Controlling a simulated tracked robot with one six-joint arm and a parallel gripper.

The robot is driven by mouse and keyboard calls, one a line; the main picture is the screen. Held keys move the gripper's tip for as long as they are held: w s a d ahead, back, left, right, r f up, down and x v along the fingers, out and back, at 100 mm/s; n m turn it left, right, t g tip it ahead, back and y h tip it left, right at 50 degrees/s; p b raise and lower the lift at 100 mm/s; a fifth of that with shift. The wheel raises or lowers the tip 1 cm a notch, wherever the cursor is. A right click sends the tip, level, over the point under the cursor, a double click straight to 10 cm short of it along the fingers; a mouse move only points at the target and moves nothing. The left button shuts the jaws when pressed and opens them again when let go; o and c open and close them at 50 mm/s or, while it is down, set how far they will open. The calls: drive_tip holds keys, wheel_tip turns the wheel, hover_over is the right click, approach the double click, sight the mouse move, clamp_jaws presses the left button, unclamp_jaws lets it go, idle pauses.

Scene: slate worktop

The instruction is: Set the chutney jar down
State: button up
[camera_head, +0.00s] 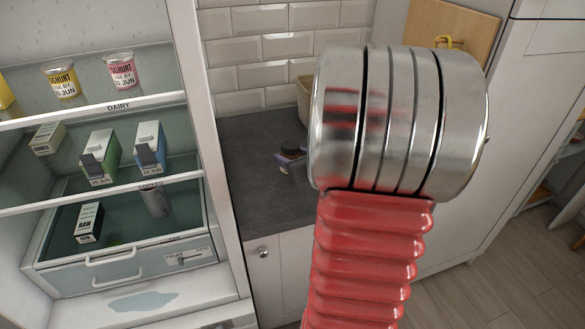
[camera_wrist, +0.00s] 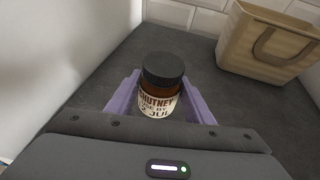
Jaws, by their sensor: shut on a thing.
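The chutney jar (camera_wrist: 158,100) has a dark lid, brown glass and a pale label reading chutney. In the wrist view it is upright between the purple fingers of my gripper (camera_wrist: 160,92), which is shut on it. In the head view my gripper (camera_head: 291,160) shows small over the slate worktop (camera_head: 250,180), partly hidden by my red and steel arm. The jar's base is hidden, so I cannot tell whether it touches the worktop.
A beige basket (camera_wrist: 265,45) with a handle stands at the back right of the worktop. A tiled wall (camera_head: 260,50) is behind. An open fridge (camera_head: 110,185) with yoghurts, cartons and a drawer is at the left. Slate around the jar is bare.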

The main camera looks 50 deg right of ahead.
idle(0.3)
drive_tip(key=shift+f, duration=2.1)
drive_tip(key=o, duration=1.3)
drive_tip(key=shift+s+f, duration=0.1)
drive_tip(key=shift+s, duration=0.1)
